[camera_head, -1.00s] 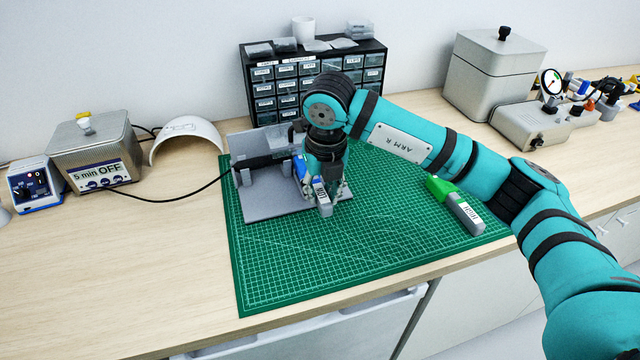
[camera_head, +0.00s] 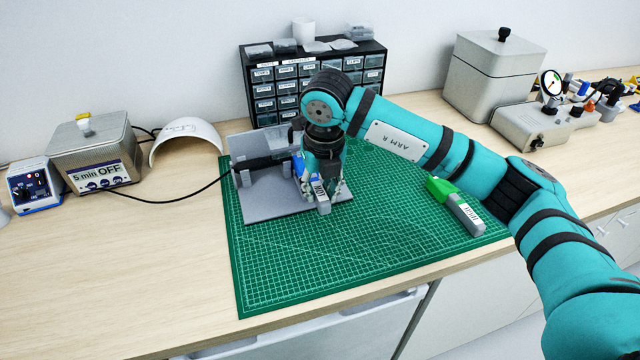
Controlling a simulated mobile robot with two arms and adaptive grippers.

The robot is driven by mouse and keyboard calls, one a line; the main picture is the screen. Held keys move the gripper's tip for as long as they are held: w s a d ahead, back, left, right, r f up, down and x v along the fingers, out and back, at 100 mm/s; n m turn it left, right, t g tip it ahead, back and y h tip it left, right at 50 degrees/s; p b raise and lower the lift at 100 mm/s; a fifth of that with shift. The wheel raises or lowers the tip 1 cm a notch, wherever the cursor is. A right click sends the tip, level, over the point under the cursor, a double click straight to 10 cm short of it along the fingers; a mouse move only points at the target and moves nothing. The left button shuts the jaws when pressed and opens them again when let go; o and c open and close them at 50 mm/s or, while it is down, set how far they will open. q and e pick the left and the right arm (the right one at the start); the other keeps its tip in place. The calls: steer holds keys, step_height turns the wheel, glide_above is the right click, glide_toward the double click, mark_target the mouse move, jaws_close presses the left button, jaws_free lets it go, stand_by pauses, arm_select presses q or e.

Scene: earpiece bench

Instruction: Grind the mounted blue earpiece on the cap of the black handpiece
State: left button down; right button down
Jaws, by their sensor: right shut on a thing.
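My right gripper (camera_head: 321,184) points down over the front right part of the grey stand. It is shut on a grey holder (camera_head: 322,204) with a white label. A small blue piece (camera_head: 299,164), which looks like the mounted earpiece, shows just left of the gripper. The black handpiece (camera_head: 262,163) lies across the grey stand, with its cord running off to the left. The blue piece is close to the handpiece's right end, but the gripper hides the cap, so I cannot tell if they touch. My left gripper is not in view.
The grey stand (camera_head: 262,205) sits on a green cutting mat (camera_head: 350,252). A green piece on a grey holder (camera_head: 462,210) lies on the mat's right. A black drawer cabinet (camera_head: 262,88) stands behind. The mat's front is clear.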

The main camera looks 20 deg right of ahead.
steer(key=shift+w, duration=0.2)
steer(key=shift+d, duration=0.3)
stand_by(0.4)
steer(key=shift+a+b, duration=0.35)
steer(key=shift+a, duration=0.25)
stand_by(0.8)
steer(key=shift+d, duration=0.6)
stand_by(0.4)
steer(key=shift+s+b, duration=0.55)
steer(key=shift+s, duration=0.95)
steer(key=shift+a, duration=0.25)
steer(key=shift+w, duration=0.1)
stand_by(0.4)
steer(key=shift+w+b, duration=0.35)
steer(key=shift+w, duration=0.5)
